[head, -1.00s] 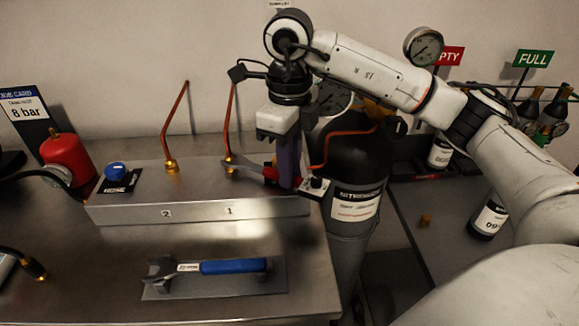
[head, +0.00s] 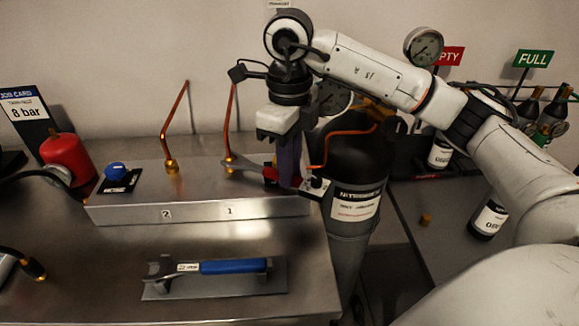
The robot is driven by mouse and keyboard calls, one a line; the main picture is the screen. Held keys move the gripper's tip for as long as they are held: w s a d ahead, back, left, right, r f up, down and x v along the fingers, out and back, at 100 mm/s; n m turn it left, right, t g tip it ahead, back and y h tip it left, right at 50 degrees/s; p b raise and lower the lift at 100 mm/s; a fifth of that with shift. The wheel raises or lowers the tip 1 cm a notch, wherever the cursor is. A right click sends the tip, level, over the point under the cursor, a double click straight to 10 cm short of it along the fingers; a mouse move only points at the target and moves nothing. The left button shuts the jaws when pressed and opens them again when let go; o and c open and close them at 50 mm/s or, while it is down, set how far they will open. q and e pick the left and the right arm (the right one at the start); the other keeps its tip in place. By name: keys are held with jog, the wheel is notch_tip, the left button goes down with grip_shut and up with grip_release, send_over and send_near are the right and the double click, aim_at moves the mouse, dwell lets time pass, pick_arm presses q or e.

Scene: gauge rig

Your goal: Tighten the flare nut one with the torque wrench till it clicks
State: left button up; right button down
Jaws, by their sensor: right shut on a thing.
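Flare nut one (head: 231,158) is the brass nut at the foot of the right upright copper tube, above label 1 on the metal block (head: 200,210). My right gripper (head: 288,178) points down at the block's right end. It is shut on a red-handled wrench (head: 245,167), whose grey head reaches left to nut one. I cannot tell whether the jaw is fully seated. A blue-handled wrench (head: 232,267) lies on a grey mat (head: 160,292) in front. I cannot tell from its markings which wrench is the torque wrench. My left gripper is out of view.
A second brass nut (head: 171,166) with a copper tube stands left of nut one. A blue knob (head: 116,170) and a red bottle (head: 66,155) are further left. A dark nitrogen cylinder (head: 352,170) stands close behind my right gripper.

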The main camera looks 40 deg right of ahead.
dwell(0.3)
jog(key=shift+s+a+m+p, duration=0.2)
jog(key=shift+s+a+m, duration=0.05)
jog(key=shift+a+m, duration=0.45)
jog(key=shift+s+a+m+p, duration=0.25)
jog(key=shift+a+m, duration=0.35)
jog(key=shift+a, duration=0.2)
jog(key=shift+s+a+m, duration=0.2)
jog(key=shift+a+m, duration=0.5)
jog(key=shift+a, duration=0.1)
dwell(0.3)
jog(key=shift+a+m+p, duration=0.45)
jog(key=shift+a+m, duration=0.85)
jog(key=shift+a, duration=0.3)
dwell(0.7)
jog(key=shift+d+n+b, duration=0.6)
jog(key=shift+d+n, duration=0.3)
jog(key=shift+d, duration=0.2)
jog(key=shift+s, duration=0.1)
dwell(0.4)
